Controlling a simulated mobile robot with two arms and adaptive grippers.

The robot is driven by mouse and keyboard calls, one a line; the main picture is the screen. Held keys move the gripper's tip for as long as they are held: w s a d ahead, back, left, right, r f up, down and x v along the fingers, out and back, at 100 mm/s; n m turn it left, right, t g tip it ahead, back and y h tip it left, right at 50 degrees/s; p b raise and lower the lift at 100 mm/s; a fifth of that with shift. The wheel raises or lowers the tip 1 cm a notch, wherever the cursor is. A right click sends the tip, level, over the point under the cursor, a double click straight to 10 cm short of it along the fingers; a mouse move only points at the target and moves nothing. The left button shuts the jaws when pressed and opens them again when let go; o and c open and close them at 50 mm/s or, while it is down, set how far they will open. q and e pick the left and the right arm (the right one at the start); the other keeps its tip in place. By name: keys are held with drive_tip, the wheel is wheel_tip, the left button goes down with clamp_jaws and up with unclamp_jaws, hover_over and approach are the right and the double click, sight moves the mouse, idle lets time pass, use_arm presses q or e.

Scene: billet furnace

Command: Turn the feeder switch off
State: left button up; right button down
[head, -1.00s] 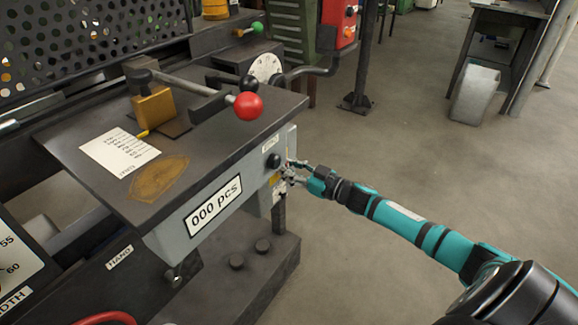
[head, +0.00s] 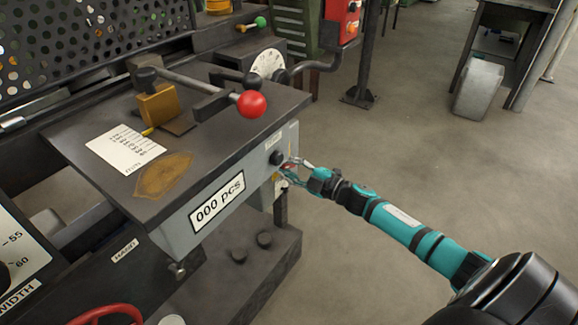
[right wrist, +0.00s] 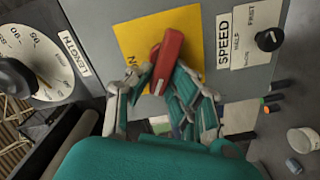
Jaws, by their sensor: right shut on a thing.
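The feeder switch has a red handle (right wrist: 167,60) on a yellow plate (right wrist: 134,37) on the grey panel, seen in the right wrist view. The handle stands tilted, its top leaning right in that view. Lettering on the plate is partly covered, with an "N" readable beside the handle. My right gripper (right wrist: 161,88) is shut on the red handle, with a finger on each side. In the head view my right gripper (head: 288,173) is at the right end face of the grey control box, and the switch is mostly hidden by it. My left gripper is not in view.
A black SPEED knob (right wrist: 269,40) and a LENGTH dial (right wrist: 30,58) flank the switch in the wrist view. The box's dark top (head: 150,165) carries a red-ball lever (head: 251,104) above my gripper. Open floor (head: 420,150) lies to the right.

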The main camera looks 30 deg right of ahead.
use_arm(q)
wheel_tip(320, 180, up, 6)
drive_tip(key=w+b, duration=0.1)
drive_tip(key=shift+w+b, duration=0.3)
drive_tip(key=shift+b, duration=0.05)
use_arm(e)
drive_tip(key=shift+s+a+f+n, duration=0.1)
drive_tip(key=shift+f+n, duration=0.05)
drive_tip(key=shift+n, duration=0.9)
drive_tip(key=shift+w+f+n, duration=0.1)
drive_tip(key=shift+f+n, duration=0.1)
drive_tip(key=shift+n, duration=0.8)
drive_tip(key=shift+s+a+f+n, duration=0.1)
drive_tip(key=shift+f+n, duration=0.05)
drive_tip(key=shift+n, duration=0.9)
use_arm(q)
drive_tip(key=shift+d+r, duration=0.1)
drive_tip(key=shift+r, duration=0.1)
use_arm(e)
drive_tip(key=c, duration=1.3)
unclamp_jaws()
drive_tip(key=shift+o, duration=0.2)
drive_tip(key=shift+d, duration=0.1)
drive_tip(key=shift+s, duration=0.1)
drive_tip(key=v, duration=1.1)
drive_tip(key=shift+s+d, duration=0.15)
drive_tip(key=shift+s, duration=0.2)
